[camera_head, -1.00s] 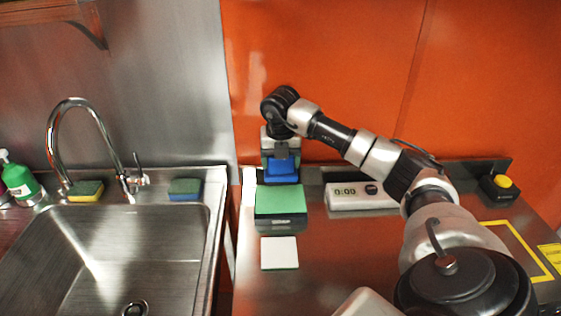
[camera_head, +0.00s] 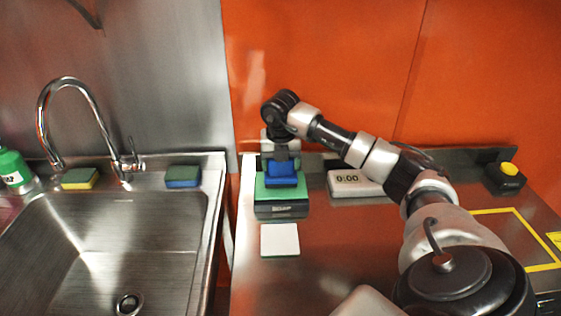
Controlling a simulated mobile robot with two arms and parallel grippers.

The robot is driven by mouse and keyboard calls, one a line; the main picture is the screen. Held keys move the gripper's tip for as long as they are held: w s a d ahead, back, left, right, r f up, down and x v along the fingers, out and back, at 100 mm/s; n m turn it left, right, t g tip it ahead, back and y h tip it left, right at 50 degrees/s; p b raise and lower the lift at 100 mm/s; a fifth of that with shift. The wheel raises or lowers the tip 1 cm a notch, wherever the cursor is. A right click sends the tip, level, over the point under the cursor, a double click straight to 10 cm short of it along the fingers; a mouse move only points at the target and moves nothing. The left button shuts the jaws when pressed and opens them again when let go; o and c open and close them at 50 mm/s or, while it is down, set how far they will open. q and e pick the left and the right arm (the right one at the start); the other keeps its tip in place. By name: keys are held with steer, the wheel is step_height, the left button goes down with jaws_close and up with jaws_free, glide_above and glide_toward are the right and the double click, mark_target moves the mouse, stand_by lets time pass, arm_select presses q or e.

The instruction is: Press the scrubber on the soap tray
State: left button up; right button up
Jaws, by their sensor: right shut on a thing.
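The blue scrubber (camera_head: 282,176) is held in my right gripper (camera_head: 281,158), which points down and is shut on it. The soap tray (camera_head: 281,209) is a dark box with a green top and a label on its front, and stands on the steel counter. The scrubber is in front of or over the back and middle part of the green top. I cannot tell whether it touches the top or hovers just above. My left gripper is not in view.
A white pad with a green edge (camera_head: 280,240) lies in front of the tray. A timer reading 0:00 (camera_head: 345,178) stands right of it, partly behind my right arm. A yellow-button box (camera_head: 507,176) is far right. The sink (camera_head: 120,240), faucet and two sponges are left.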

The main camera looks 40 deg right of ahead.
steer(key=shift+f+b, duration=0.65)
steer(key=shift+f, duration=0.45)
stand_by(1.2)
steer(key=shift+r, duration=0.15)
stand_by(0.6)
step_height(320, 180, up, 7)
steer(key=p, duration=0.5)
stand_by(1.0)
